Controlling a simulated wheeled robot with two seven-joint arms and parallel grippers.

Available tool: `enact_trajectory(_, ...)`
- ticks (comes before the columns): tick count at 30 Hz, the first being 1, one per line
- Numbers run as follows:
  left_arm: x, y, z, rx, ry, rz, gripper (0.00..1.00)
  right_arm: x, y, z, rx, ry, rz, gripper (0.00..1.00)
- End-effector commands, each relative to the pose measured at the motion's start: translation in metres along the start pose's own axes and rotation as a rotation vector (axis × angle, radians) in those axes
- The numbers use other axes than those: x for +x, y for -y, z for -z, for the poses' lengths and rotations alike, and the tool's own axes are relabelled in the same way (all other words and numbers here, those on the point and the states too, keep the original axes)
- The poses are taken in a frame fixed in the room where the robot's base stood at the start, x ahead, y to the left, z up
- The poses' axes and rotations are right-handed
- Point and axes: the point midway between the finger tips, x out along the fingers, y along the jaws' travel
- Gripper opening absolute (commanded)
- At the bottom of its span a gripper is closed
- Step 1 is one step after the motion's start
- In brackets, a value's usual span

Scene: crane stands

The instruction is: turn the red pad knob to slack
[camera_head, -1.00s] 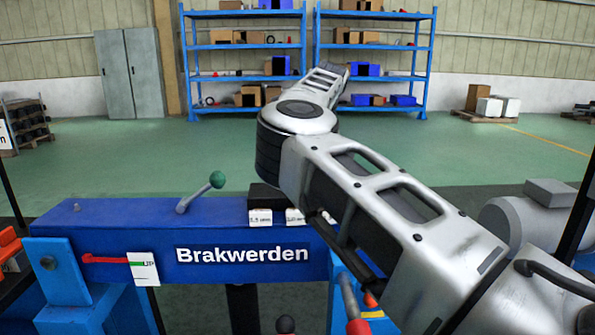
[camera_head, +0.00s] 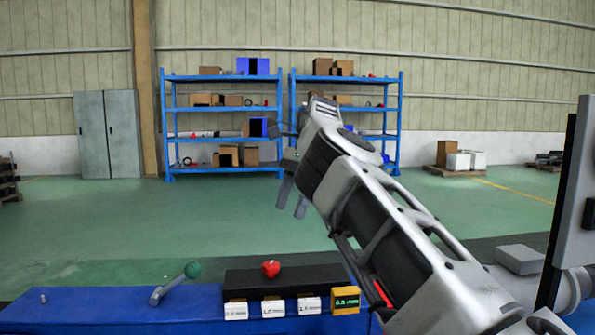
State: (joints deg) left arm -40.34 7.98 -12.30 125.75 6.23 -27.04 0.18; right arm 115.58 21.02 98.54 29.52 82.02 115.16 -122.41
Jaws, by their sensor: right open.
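A small red knob-like piece (camera_head: 271,268) sits on top of the long black block (camera_head: 315,278) on the blue beam. I cannot tell for certain that it is the pad knob. My right gripper (camera_head: 293,198) hangs in the air above and slightly right of the red piece, with a gap between them. Its two fingers are apart and nothing is between them. My right arm comes in from the lower right and hides part of the block's right end. Another red part (camera_head: 383,293) shows partly beside my arm. My left gripper is not in view.
The blue beam (camera_head: 100,305) runs along the bottom. A green-ball lever (camera_head: 178,283) stands left of the block. White labels (camera_head: 272,309) and a yellow display box (camera_head: 345,300) line its front. A grey post and panel (camera_head: 575,215) stand at right. Open green floor lies behind.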

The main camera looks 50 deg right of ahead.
Motion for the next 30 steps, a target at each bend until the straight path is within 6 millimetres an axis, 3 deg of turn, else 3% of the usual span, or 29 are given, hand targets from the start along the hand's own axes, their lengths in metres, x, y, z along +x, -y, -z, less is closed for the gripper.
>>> enact_trajectory(1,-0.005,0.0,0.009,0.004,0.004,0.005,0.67,-0.017,0.0,-0.002,-0.001,0.002,0.003,0.53)
enact_trajectory(6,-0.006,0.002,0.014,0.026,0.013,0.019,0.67,-0.033,0.0,-0.001,0.0,0.0,0.0,0.53)
enact_trajectory(30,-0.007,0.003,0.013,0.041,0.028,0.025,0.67,-0.041,0.0,-0.003,0.0,-0.001,0.001,0.53)
